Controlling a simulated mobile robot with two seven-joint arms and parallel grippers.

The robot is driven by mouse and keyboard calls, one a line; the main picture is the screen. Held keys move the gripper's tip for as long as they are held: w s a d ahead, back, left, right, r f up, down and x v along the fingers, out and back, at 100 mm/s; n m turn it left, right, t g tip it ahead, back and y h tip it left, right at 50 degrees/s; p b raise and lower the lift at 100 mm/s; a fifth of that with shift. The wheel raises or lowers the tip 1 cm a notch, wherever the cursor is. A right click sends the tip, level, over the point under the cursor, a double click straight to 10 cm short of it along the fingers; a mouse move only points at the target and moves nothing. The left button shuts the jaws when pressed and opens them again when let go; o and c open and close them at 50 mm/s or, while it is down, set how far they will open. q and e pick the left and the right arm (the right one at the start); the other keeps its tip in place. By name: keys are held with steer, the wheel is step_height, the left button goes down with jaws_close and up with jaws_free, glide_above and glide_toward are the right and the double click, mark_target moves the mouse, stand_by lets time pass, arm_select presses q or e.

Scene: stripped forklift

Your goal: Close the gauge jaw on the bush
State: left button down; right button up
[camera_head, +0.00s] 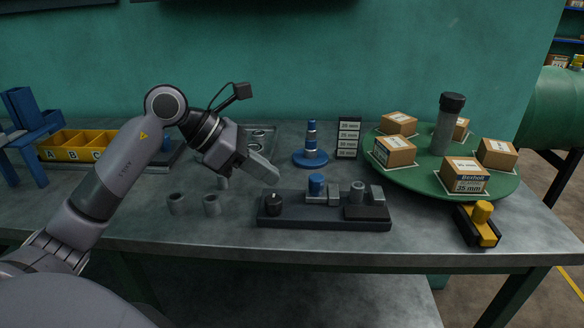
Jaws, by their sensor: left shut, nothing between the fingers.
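The gauge (290,220) is a dark base bar near the front edge of the bench, with a round black knob (273,203) at its left end. A blue cylinder (317,186) stands beside a small grey block (334,197), which looks like the sliding jaw. A grey hollow bush (357,192) stands upright right of this block, with a small gap apparent between them. A grey block (377,194) is at the right end. My left gripper (274,176) is shut and empty, above and behind the knob end, apart from the gauge. My right gripper is out of view.
Several loose grey bushes (211,205) stand left of the gauge. A blue stepped post (311,146) and a label stack (348,138) stand behind it. A green turntable (433,178) with boxes and a yellow-and-black tool (479,224) are at right. A yellow bin (75,146) is far left.

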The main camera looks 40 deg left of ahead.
mark_target(292, 201)
arm_select(q)
steer(key=w+d, duration=0.1)
steer(key=d, duration=0.1)
steer(key=w+p, duration=0.1)
steer(key=shift+w+d+f, duration=0.25)
steer(key=shift+w+d, duration=0.05)
steer(key=shift+d, duration=0.1)
steer(key=shift+w+d+f, duration=0.1)
steer(key=shift+w+d, duration=0.3)
